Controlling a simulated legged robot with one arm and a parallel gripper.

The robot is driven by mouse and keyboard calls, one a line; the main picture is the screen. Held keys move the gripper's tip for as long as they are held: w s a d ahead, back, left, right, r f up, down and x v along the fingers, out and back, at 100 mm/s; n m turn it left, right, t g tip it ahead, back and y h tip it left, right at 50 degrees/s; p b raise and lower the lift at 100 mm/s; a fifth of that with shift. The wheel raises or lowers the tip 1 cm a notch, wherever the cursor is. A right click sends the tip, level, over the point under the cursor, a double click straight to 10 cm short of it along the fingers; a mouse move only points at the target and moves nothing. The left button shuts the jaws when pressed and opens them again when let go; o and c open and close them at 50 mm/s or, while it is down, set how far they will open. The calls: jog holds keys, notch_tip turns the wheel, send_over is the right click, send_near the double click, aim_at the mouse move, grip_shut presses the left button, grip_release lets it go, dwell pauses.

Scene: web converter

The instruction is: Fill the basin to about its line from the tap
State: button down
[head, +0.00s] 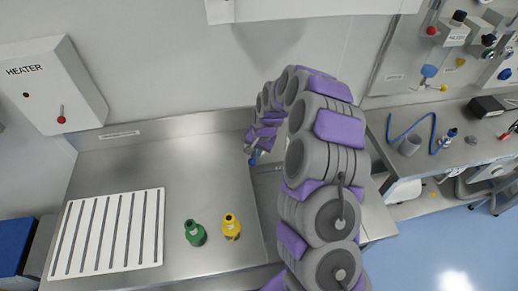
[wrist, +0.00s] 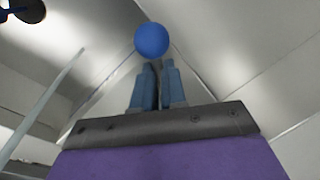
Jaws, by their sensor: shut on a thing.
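My gripper (head: 254,157) is at the back of the steel counter, beside the sink area, mostly behind my own arm in the head view. In the wrist view its two blue-grey fingers (wrist: 158,72) are close together, shut at a round blue knob (wrist: 152,40) that shows just beyond the fingertips. A thin dark stem seems to run between the fingers. The tap's spout, any water and the basin with its line cannot be made out; my arm covers much of the sink area.
A green bottle (head: 195,233) and a yellow bottle (head: 232,228) stand on the steel counter, right of a white slotted rack (head: 108,234). A heater box (head: 50,85) hangs on the left wall. A right-hand bench carries a grey cup (head: 410,145) and blue tubing (head: 433,130).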

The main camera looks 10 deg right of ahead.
jog(key=c, duration=1.2)
grip_release()
jog(key=shift+r, duration=0.1)
jog(key=d+r, duration=0.1)
jog(key=r, duration=0.4)
jog(key=s+d+r, duration=0.1)
jog(key=r, duration=0.5)
jog(key=r+p, duration=0.1)
jog(key=r, duration=0.4)
jog(key=shift+s+d+r, duration=0.25)
jog(key=shift+d+r, duration=0.15)
